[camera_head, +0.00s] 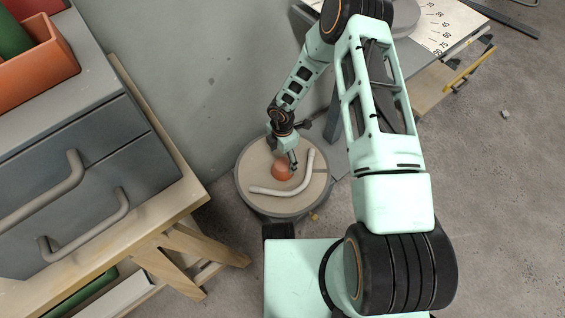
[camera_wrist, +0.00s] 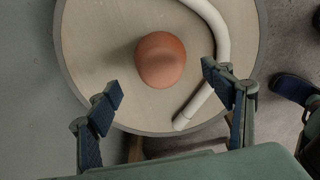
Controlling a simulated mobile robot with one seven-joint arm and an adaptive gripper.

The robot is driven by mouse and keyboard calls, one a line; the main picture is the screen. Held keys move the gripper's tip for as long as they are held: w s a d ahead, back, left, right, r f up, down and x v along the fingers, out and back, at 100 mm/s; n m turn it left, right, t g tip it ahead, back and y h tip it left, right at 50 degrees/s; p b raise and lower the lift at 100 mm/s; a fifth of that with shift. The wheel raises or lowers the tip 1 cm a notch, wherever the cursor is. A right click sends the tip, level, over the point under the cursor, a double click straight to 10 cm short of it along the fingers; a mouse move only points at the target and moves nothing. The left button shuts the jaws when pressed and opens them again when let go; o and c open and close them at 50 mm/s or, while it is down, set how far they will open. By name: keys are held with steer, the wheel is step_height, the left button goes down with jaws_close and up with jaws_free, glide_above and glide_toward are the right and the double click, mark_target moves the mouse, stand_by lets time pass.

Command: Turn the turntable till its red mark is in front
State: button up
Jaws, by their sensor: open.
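The turntable (camera_head: 246,190) is a low round disc with a beige top and grey rim, standing on the floor by the wall. Its top fills much of the wrist view (camera_wrist: 95,45). A rounded orange-brown knob or ball (camera_head: 281,172) sits on it, also in the wrist view (camera_wrist: 161,60). A white bent tube (camera_head: 272,191) lies beside it, also in the wrist view (camera_wrist: 222,35). My gripper (camera_head: 293,162) is over the disc near the orange piece; its open, empty fingers (camera_wrist: 163,92) spread across the near side. I cannot make out a red mark on the turntable.
A grey drawer cabinet (camera_head: 95,190) on a wooden stand is at the left, with an orange box (camera_head: 40,76) on top. A table with a printed dial sheet (camera_head: 450,25) is at the upper right. Open floor (camera_head: 490,210) lies on the right.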

mark_target(282, 163)
step_height(282, 163, up, 6)
stand_by(0.7)
